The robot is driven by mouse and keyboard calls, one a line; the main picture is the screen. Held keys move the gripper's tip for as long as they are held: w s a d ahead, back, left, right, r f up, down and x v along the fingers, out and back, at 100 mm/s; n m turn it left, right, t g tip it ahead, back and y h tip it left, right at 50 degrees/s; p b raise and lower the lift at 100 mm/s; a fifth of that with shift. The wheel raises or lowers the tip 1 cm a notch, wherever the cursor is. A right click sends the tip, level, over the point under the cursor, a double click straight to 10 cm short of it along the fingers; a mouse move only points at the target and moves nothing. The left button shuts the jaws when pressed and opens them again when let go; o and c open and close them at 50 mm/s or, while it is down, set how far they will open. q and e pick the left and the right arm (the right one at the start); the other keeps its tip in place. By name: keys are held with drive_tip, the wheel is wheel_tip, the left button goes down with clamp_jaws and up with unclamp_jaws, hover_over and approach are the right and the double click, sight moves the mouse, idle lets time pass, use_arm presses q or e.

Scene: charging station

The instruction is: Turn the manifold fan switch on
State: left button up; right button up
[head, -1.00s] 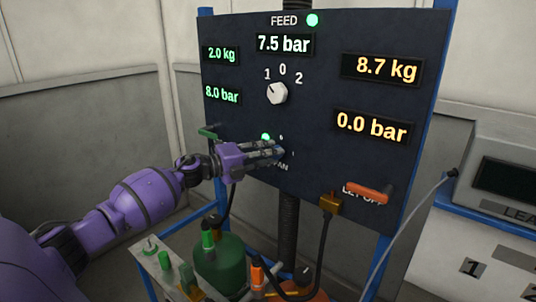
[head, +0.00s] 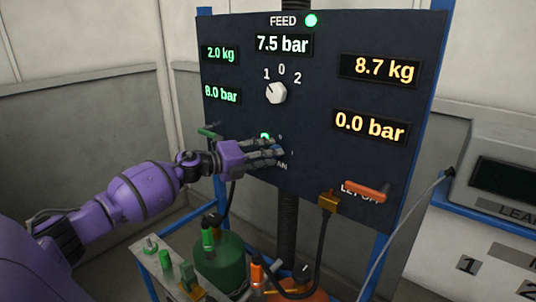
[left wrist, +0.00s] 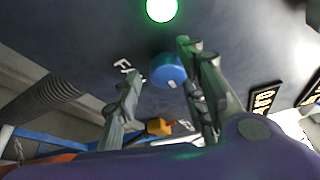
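The manifold fan switch is a small blue knob on the dark panel, seen in the left wrist view (left wrist: 168,70) with a pale mark at its edge. In the head view my fingers mostly cover it, and its FAN label is partly hidden. My left gripper (head: 283,151) reaches in from the left at the panel. In the left wrist view its fingers (left wrist: 163,92) are spread, one side left of the knob and the other right of it, with visible gaps. A green lamp (left wrist: 161,9) beside the knob is lit; it also shows in the head view (head: 265,136). My right gripper is out of view.
A white selector knob (head: 275,93) sits above on the panel (head: 320,110). An orange-red lever (head: 367,191) is at the panel's lower right. A green bottle (head: 220,262), hoses and a valve bench (head: 150,262) stand below my left arm.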

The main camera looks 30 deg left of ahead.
use_arm(q)
drive_tip(key=shift+d+f, duration=0.1)
drive_tip(key=shift+d, duration=0.05)
idle(0.3)
drive_tip(key=v, duration=1.2)
idle(0.4)
